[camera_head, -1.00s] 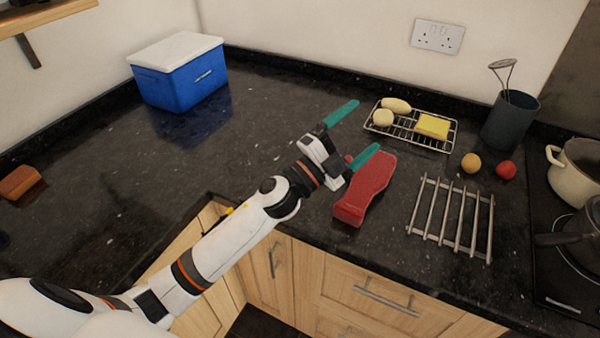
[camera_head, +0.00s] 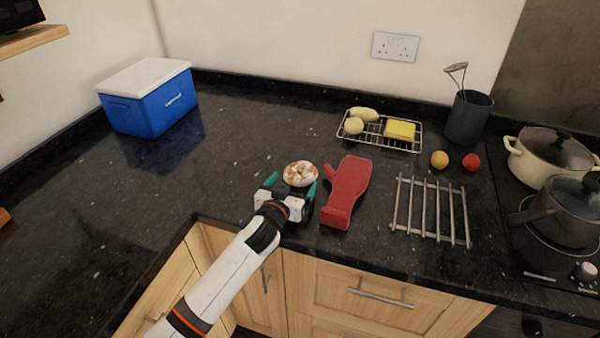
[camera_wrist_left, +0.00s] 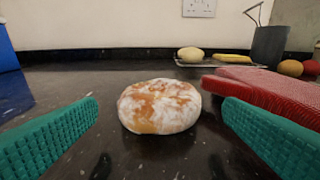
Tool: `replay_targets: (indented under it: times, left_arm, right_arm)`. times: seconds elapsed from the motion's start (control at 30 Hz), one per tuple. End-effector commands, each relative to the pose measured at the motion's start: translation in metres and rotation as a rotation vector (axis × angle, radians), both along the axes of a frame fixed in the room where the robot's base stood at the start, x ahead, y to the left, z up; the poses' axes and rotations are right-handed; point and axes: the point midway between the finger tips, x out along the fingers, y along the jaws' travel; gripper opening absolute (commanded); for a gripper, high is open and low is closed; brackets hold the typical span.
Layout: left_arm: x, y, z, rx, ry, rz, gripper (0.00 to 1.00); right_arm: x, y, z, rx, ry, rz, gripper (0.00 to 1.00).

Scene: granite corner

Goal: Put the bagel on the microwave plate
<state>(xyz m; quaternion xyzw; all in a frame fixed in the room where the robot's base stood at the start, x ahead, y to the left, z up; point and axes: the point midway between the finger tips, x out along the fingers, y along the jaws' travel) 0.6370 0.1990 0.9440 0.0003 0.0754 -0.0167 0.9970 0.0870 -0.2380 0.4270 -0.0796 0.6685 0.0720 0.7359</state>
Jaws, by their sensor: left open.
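A round bagel (camera_head: 300,173), orange-brown with white patches, lies on the black granite counter left of the red oven mitt. It also shows in the left wrist view (camera_wrist_left: 159,106), centred ahead of the fingers. My left gripper (camera_head: 291,189) is open, with its green fingers apart on the near side of the bagel and nothing gripped. In the left wrist view my left gripper (camera_wrist_left: 159,132) has one finger to each side, low over the counter. My right gripper is not in view. No microwave plate shows in these frames.
A red oven mitt (camera_head: 346,191) lies close to the right finger. A metal trivet (camera_head: 431,212), a wire rack (camera_head: 413,143) with food and a sponge, small round fruits, and pots (camera_head: 550,155) stand right. A blue cooler (camera_head: 150,100) stands back left. The counter between is clear.

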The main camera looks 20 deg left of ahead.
Motion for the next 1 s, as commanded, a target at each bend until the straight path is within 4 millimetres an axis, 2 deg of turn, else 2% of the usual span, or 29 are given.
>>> replay_targets:
  times: [0.43, 0.73, 0.83, 1.0]
  left_arm:
    - [0.047, -0.002, -0.011, 0.001, 0.000, 0.000, 0.91]
    - [0.050, -0.002, -0.011, 0.001, -0.001, -0.001, 0.91]
    - [0.050, -0.002, -0.011, 0.002, -0.001, -0.001, 0.76]
    - [0.050, -0.002, -0.011, 0.002, -0.001, -0.001, 0.76]
  right_arm:
    - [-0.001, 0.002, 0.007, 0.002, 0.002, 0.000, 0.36]
    - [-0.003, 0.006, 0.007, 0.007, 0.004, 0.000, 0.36]
    - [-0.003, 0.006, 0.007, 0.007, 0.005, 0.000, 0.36]
    - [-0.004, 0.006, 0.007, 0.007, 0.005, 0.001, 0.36]
